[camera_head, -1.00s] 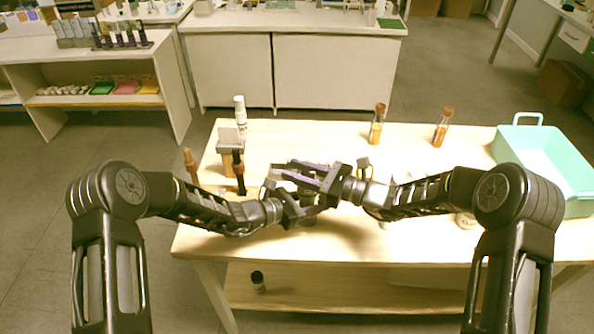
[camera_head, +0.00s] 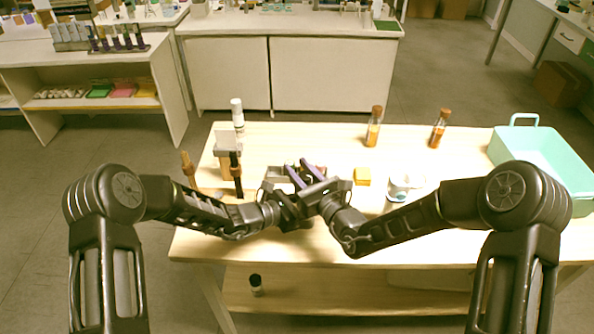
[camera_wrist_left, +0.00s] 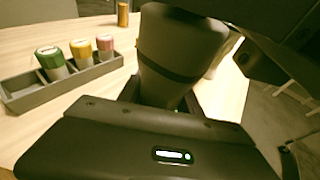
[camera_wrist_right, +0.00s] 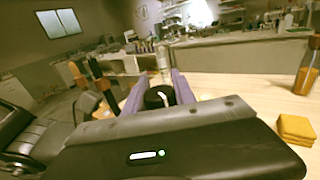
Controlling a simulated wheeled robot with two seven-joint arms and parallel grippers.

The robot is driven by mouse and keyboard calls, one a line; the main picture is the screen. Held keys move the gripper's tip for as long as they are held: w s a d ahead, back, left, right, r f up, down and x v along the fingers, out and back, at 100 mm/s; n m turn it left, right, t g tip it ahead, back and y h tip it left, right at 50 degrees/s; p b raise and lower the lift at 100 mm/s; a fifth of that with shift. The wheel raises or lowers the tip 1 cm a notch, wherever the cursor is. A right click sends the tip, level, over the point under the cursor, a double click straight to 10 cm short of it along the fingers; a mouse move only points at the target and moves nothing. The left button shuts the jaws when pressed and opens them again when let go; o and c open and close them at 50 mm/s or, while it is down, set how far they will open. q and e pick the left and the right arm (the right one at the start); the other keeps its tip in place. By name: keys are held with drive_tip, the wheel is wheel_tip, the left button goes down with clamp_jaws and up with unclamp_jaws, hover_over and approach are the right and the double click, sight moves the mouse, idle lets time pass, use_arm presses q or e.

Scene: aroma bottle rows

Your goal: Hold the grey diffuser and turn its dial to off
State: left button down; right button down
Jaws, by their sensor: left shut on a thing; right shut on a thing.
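The grey diffuser (camera_wrist_left: 180,45) stands upright, a tapered grey body with a dark band, close up in the left wrist view. My left gripper (camera_head: 285,205) is shut around its body. In the head view my grippers largely hide the diffuser. My right gripper (camera_head: 300,174), with purple fingers, is above the left one. In the right wrist view its fingers (camera_wrist_right: 158,92) are on either side of the diffuser's black dial (camera_wrist_right: 153,99), which has a pale mark, and are shut on it. The off marking cannot be read.
A grey rack (camera_wrist_left: 30,98) with green, yellow and pink-capped bottles is close by. A yellow sponge-like block (camera_head: 362,176) and a white item (camera_head: 402,186) lie to the right. Two amber bottles stand behind, one here (camera_head: 373,128). A mint tray (camera_head: 550,150) is far right.

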drive_tip(key=shift+f+m+t+h, duration=0.2)
drive_tip(key=shift+m+t+h, duration=0.4)
drive_tip(key=shift+m+h, duration=0.3)
drive_tip(key=shift+d+r+h, duration=0.1)
drive_tip(key=shift+h, duration=0.4)
drive_tip(key=shift+r, duration=0.15)
drive_tip(key=c, duration=1)
unclamp_jaws()
drive_tip(key=shift+w+d, duration=0.1)
drive_tip(key=shift+d, duration=0.05)
drive_tip(key=v, duration=1.2)
drive_tip(key=shift+f, duration=0.25)
